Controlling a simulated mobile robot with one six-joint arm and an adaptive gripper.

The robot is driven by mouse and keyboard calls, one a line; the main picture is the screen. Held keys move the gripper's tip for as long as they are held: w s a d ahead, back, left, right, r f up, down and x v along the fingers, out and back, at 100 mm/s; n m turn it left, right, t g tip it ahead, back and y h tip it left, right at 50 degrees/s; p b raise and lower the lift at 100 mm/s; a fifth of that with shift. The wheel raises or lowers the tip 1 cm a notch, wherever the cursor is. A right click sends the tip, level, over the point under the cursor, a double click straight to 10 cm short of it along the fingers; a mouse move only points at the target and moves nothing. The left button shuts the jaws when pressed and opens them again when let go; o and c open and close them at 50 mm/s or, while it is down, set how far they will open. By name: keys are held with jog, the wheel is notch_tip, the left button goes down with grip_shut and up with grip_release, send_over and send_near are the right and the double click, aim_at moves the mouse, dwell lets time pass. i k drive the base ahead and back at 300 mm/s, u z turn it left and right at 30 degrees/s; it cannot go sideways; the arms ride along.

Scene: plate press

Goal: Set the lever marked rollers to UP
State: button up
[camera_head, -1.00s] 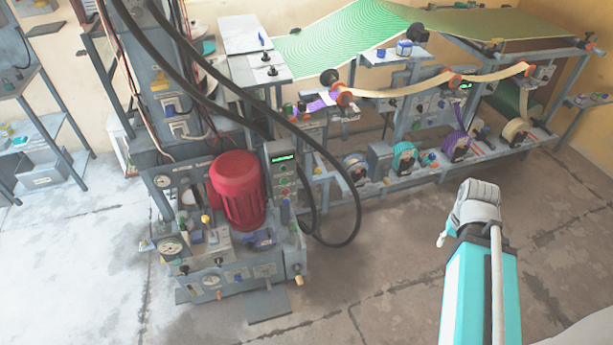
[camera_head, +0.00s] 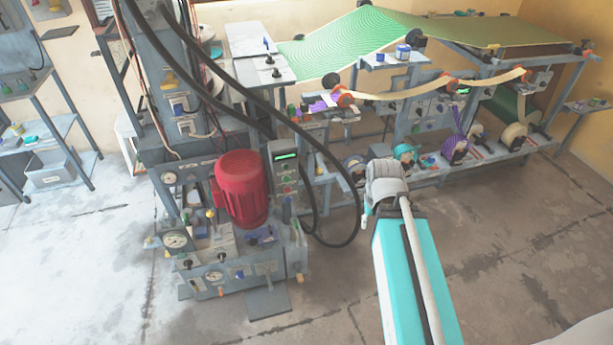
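The plate press (camera_head: 212,270) stands left of centre, a grey machine with a red motor (camera_head: 240,188), gauges, knobs and several small levers. The lever marked rollers cannot be told apart, because the labels are too small to read. My arm, a teal and white link, reaches up from the lower right, with its white joint (camera_head: 384,182) to the right of the press. My gripper's fingers do not show in this view.
Black hoses (camera_head: 352,215) loop out from the press on its right side. A long roller bench (camera_head: 420,110) with a green sheet runs along the back right. Grey shelves (camera_head: 45,130) stand at the left. The floor in front is clear.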

aim_at(319, 170)
jog(key=u, duration=0.2)
jog(key=k, duration=1.35)
jog(key=u, duration=0.55)
jog(key=i, duration=1.75)
jog(key=z, duration=0.75)
